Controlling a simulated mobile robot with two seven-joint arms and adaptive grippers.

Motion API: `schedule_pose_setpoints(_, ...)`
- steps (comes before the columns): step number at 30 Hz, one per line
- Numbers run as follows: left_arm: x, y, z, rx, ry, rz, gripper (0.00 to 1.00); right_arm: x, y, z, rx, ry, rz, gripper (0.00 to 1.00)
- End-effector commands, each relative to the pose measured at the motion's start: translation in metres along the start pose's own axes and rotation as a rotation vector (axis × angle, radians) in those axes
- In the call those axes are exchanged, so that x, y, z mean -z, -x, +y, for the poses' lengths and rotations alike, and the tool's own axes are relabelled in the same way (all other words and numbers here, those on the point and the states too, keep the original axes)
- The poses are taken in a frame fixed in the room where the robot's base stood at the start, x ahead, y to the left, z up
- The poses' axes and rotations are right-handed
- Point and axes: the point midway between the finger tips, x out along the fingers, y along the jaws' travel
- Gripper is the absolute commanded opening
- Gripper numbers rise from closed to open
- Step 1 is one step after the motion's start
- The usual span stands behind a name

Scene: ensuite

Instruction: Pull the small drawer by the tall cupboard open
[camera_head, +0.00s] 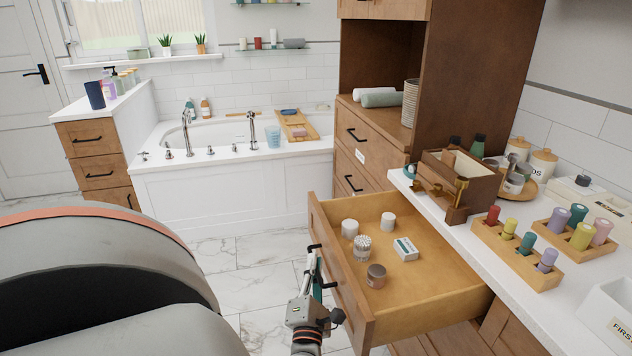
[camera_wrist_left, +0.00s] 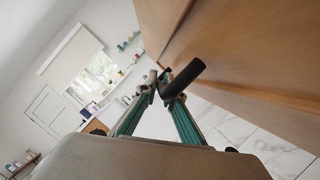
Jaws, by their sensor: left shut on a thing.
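The wooden drawer (camera_head: 440,278) under the white counter by the tall cupboard (camera_head: 465,75) stands well out, its inside in full view. It holds two white rolls or jars, a clear jar of cotton swabs (camera_head: 362,247), a brown jar (camera_head: 376,276) and a small white-and-green box (camera_head: 405,249). My left gripper (camera_head: 315,264) is at the outer face of the drawer front, shut on its dark bar handle. In the left wrist view the fingertips (camera_wrist_left: 165,88) close around the handle (camera_wrist_left: 186,77), whose end sticks out past them. My right gripper is not in view.
The counter (camera_head: 500,268) above carries a brown organizer box (camera_head: 463,180), wooden trays of coloured bottles (camera_head: 515,253) and several jars. A bathtub (camera_head: 235,185) and a drawer cabinet (camera_head: 95,165) stand behind. The marble floor (camera_head: 255,290) left of the drawer is clear.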

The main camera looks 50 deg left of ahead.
Motion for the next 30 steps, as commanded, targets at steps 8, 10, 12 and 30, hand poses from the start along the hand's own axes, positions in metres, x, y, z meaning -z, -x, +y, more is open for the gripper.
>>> schedule_pose_setpoints(8,0.000,0.001,-0.001,0.003,-0.001,-0.001,0.25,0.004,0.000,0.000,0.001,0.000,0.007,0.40)
schedule_pose_setpoints(10,0.000,0.001,-0.001,0.002,-0.001,-0.001,0.25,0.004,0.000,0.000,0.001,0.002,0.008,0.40)
schedule_pose_setpoints(12,0.000,0.001,-0.001,0.002,0.000,0.000,0.25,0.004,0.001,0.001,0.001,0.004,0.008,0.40)
schedule_pose_setpoints(30,0.001,0.084,-0.001,0.005,0.000,0.003,0.25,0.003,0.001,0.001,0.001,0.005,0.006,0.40)
